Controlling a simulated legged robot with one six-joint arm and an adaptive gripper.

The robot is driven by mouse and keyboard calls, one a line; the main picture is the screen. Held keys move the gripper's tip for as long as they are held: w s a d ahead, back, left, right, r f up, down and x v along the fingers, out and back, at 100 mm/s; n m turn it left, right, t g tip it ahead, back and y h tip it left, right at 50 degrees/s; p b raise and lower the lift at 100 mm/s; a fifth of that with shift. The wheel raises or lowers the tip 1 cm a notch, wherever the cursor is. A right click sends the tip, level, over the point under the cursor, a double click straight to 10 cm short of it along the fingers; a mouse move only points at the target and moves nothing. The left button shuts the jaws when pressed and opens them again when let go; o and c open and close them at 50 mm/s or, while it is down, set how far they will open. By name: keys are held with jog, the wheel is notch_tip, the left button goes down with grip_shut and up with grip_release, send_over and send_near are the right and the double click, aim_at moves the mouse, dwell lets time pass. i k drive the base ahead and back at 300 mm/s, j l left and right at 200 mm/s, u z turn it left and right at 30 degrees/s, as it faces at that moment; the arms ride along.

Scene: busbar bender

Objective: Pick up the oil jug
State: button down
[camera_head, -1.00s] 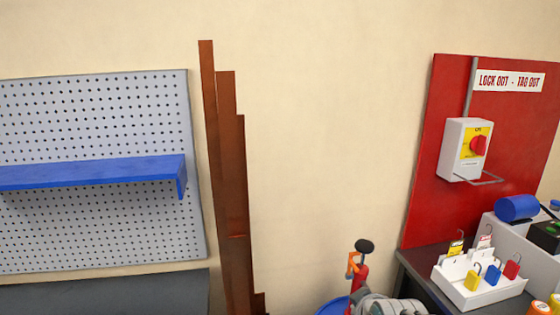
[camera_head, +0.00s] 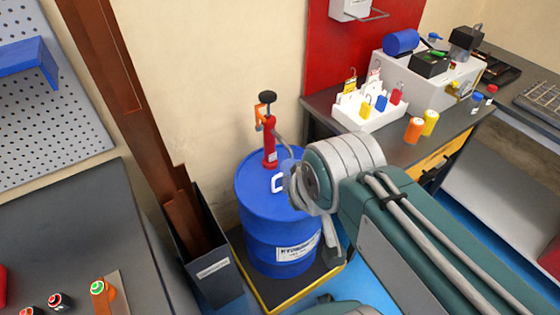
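I cannot clearly make out an oil jug. A white handle-like loop (camera_head: 278,184) and a small pale bluish shape (camera_head: 288,165) show on top of the blue drum (camera_head: 272,222), beside my wrist; I cannot tell whether they belong to a jug. A red hand pump (camera_head: 269,140) with a black knob stands upright on the drum. My arm reaches in from the lower right, and its grey wrist joints cover the drum's right side. A grey end part of my gripper (camera_head: 332,240) hangs in front of the drum. Its fingers are not clearly visible.
The drum stands on a yellow-edged tray (camera_head: 268,298). A dark bin (camera_head: 214,260) of tall brown bars stands left of it. A dark bench (camera_head: 65,225) is at left. At right, a workbench holds a white padlock box (camera_head: 368,116) and orange and yellow containers (camera_head: 413,130).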

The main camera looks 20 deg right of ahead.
aim_at(285, 180)
jog(key=z, duration=0.45)
jog(key=l+u, duration=0.2)
jog(key=l, duration=0.15)
jog(key=l+u, duration=0.3)
jog(key=l, duration=0.35)
jog(key=l+u, duration=0.3)
jog(key=l, duration=0.4)
jog(key=i, duration=0.05)
